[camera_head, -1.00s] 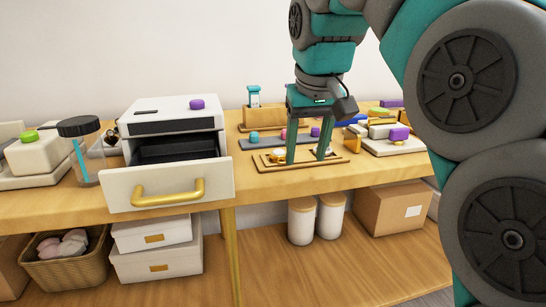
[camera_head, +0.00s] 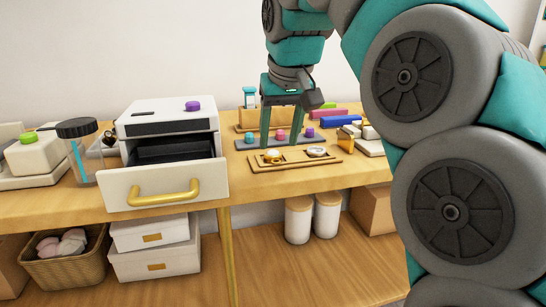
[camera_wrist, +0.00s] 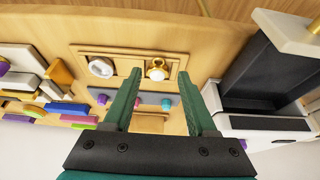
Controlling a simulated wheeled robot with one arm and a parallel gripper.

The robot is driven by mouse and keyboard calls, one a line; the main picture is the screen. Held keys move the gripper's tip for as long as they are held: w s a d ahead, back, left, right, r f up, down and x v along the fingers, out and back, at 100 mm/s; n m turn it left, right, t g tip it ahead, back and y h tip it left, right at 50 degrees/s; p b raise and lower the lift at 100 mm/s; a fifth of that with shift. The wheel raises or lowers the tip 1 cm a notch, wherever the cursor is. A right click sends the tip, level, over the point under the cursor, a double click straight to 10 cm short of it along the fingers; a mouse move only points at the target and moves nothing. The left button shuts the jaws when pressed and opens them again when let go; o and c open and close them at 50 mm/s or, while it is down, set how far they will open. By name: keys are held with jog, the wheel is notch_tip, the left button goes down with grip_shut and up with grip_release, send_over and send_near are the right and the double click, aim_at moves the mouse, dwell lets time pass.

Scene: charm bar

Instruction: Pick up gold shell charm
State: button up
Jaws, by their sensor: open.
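The gold charm (camera_head: 273,157) lies at the left of a shallow wooden tray (camera_head: 256,168) on the counter; its shell shape is too small to make out. In the wrist view the gold charm (camera_wrist: 157,72) shows between and beyond my fingertips. A silver-white round piece (camera_head: 316,151) lies at the right of the same tray; it also shows in the wrist view (camera_wrist: 101,67). My gripper (camera_head: 280,143) is open and empty, pointing down. Its fingers appear above or just behind the tray, apart from the charm.
An open drawer unit (camera_head: 165,180) with a gold handle stands left of the tray. Behind the tray is a dark strip (camera_head: 248,144) with coloured knobs. Coloured blocks (camera_head: 335,121) lie to the right. A lidded jar (camera_head: 80,130) stands at far left.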

aim_at(277, 162)
jog(key=shift+x, duration=2.3)
jog(key=shift+s+d+f, duration=0.1)
jog(key=shift+d+f, duration=0.05)
jog(key=shift+c, duration=0.2)
grip_shut()
